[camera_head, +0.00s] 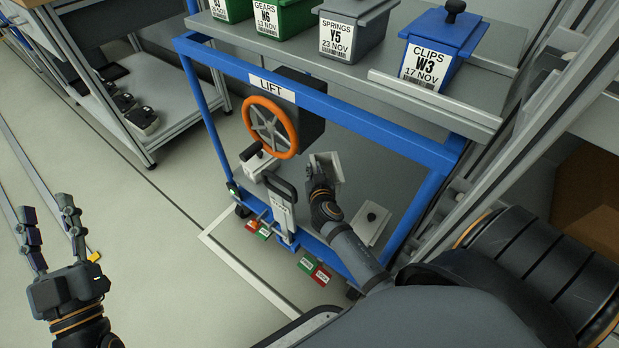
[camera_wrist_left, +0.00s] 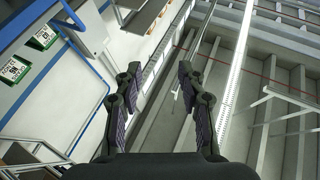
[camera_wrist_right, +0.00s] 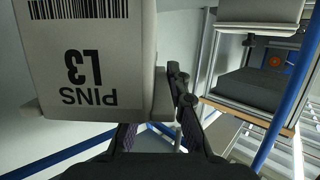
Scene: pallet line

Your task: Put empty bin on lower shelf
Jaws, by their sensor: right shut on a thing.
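My right gripper (camera_head: 322,184) reaches inside the blue lift frame (camera_head: 312,97) and is shut on a pale bin (camera_head: 329,166) over the lower shelf (camera_head: 345,196). In the right wrist view this bin (camera_wrist_right: 95,60) is close up, its label reading PINS L3 upside down. One finger shows beside the bin; the other is mostly hidden behind it. I cannot tell whether the bin touches the shelf, and its inside is not clear. My left gripper (camera_head: 48,228) is open and empty at the far left, away from the lift; its spread fingers also show in the left wrist view (camera_wrist_left: 158,78).
Lidded bins, including blue CLIPS (camera_head: 431,62) and grey SPRINGS (camera_head: 345,35), stand on the upper shelf. An orange handwheel (camera_head: 270,126) is on the lift. A white knobbed container (camera_head: 258,164) sits left on the lower level, a knobbed pale lid (camera_head: 371,225) right. Floor at left is clear.

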